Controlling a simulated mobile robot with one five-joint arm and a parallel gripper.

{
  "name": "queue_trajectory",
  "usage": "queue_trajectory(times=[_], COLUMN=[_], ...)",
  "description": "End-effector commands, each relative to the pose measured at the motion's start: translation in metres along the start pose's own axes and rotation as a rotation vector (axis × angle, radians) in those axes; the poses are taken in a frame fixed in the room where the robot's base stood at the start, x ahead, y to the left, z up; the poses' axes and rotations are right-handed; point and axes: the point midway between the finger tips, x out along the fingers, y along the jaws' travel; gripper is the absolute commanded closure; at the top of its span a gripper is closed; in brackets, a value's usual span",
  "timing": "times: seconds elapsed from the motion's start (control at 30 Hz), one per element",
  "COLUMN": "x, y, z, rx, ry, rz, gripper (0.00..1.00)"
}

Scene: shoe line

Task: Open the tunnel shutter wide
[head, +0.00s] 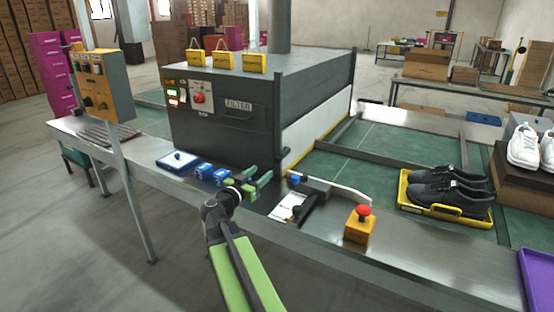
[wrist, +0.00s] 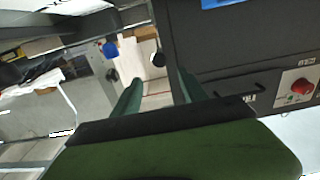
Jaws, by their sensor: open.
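The dark tunnel box (head: 215,110) stands on the line, with a FILTER panel, a red button (head: 198,98) and small lit indicators on its front. A pale panel with a yellow lower edge (head: 318,128), which looks like the shutter, covers its right side down to near the belt. My gripper (head: 252,186) is open with green fingers, in front of the tunnel's lower right corner, with nothing seen between them. In the wrist view the open fingers (wrist: 160,92) show beside the tunnel front (wrist: 220,45).
Right of my gripper are a blue knob (head: 294,180), a white plate (head: 288,206) with a black lever, and a yellow box with red button (head: 359,224). Blue blocks (head: 208,172) lie left. Dark shoes sit on a yellow tray (head: 420,208). A control post (head: 103,85) stands left.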

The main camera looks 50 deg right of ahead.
Motion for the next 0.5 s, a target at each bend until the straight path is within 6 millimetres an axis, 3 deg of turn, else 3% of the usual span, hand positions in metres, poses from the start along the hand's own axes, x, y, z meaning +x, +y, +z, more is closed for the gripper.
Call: queue_trajectory(times=[0.03, 0.3, 0.5], x=[0.016, 0.082, 0.115], y=[-0.001, -0.002, -0.001], z=[0.0, 0.0, 0.0], rx=[0.0, -0.001, -0.001], ry=[0.0, -0.001, -0.001], rz=[0.003, 0.002, 0.001], gripper=[0.5, 0.5, 0.5])
